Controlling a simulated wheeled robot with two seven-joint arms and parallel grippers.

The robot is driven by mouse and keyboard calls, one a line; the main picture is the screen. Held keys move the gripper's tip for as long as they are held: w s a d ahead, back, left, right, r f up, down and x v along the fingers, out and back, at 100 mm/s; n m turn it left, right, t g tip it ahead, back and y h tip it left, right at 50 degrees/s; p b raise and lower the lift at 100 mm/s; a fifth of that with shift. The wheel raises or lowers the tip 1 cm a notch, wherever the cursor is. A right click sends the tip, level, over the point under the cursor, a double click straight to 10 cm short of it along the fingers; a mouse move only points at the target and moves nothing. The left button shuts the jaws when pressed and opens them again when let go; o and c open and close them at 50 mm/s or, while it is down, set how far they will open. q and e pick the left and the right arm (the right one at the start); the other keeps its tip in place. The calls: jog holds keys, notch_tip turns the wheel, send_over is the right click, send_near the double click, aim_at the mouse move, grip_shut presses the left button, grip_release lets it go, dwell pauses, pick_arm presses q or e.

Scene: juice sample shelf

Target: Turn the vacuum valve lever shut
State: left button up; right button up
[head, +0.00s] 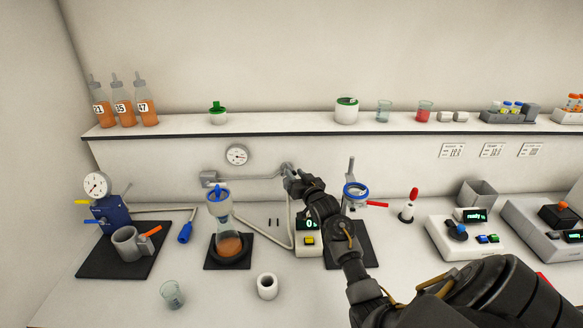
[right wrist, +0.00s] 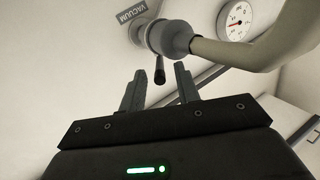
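The vacuum valve (right wrist: 170,38) is a grey round body on a pale pipe, beside a VACUUM label (right wrist: 130,12). Its short black lever (right wrist: 159,70) points down in the right wrist view. My right gripper (right wrist: 160,82) is open, with one finger on each side of the lever's line. The lever tip lies near the fingertips; I cannot tell whether they touch. In the head view my right gripper (head: 292,180) is at the wall pipe's right end, largely covering the valve. My left gripper is not in view.
A gauge (head: 236,154) is on the wall above the pipe (head: 250,177). Below stand a flask with orange liquid (head: 229,244), a green-display device (head: 309,238) and a blue-ringed stand (head: 356,190). A shelf (head: 290,127) runs above. The front counter holds a beaker (head: 172,294) and white cup (head: 267,287).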

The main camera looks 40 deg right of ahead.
aim_at(292, 170)
jog(key=shift+p+x, duration=0.3)
jog(key=shift+x, duration=1.5)
grip_shut()
